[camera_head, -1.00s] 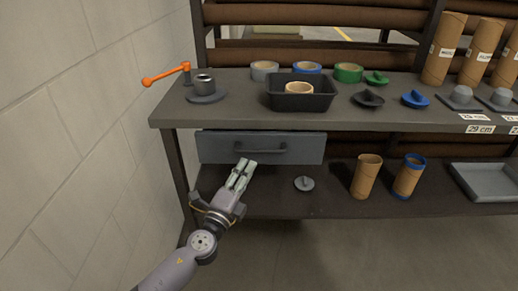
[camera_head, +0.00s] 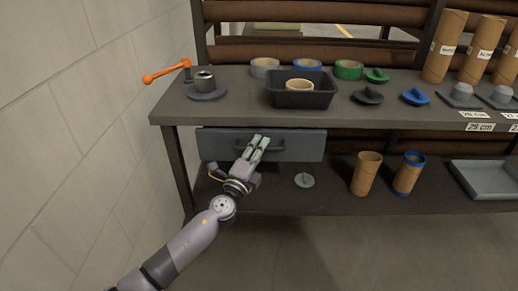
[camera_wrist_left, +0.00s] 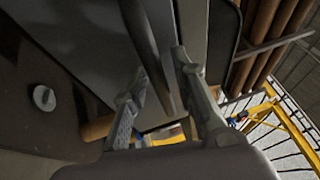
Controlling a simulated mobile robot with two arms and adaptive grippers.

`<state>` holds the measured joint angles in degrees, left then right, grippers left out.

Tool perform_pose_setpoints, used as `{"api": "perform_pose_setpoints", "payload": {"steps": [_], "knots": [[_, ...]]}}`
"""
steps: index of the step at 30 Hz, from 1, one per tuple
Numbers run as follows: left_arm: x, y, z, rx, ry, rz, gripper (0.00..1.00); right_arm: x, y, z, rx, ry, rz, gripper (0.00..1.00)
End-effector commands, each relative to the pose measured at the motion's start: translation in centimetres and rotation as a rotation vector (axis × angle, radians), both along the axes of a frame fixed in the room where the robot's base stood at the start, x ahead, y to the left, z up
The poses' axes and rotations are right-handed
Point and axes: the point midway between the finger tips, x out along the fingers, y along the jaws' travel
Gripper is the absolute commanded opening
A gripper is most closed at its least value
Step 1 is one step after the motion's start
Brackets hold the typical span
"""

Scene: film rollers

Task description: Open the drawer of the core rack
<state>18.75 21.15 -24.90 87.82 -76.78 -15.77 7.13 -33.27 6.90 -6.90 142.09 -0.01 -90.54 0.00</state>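The drawer (camera_head: 300,147) of the core rack is a wide grey front under the left part of the worktop. It looks closed. Its dark bar handle (camera_head: 275,149) runs across the middle and is partly hidden behind my left gripper (camera_head: 257,143). In the left wrist view, the handle (camera_wrist_left: 147,42) crosses between the two fingers of the gripper (camera_wrist_left: 160,68). The fingers stand apart on either side of the bar, with a gap visible; whether one touches it I cannot tell. My right gripper is out of view.
The lower shelf (camera_head: 330,200) below the drawer carries a small grey disc (camera_head: 304,180), two cardboard tubes (camera_head: 366,174) and a grey tray (camera_head: 490,182). The worktop (camera_head: 235,108) above holds a black bin (camera_head: 300,100) and tape rolls. A wall (camera_head: 80,130) stands at left. The floor in front is clear.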

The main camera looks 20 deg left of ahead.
Motion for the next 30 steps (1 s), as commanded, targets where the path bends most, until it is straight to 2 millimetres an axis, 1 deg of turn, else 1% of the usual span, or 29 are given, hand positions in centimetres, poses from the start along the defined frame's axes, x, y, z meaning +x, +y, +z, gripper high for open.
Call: {"api": "perform_pose_setpoints", "payload": {"steps": [1,10,30], "knots": [[-0.01,0.01,0.0,0.0,0.0,0.0,0.2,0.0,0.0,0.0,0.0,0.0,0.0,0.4],[-0.02,0.03,-0.02,0.0,0.0,0.0,0.0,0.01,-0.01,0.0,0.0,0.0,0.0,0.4],[-0.04,0.04,-0.09,0.002,0.001,0.0,0.0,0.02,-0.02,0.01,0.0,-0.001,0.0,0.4]]}}
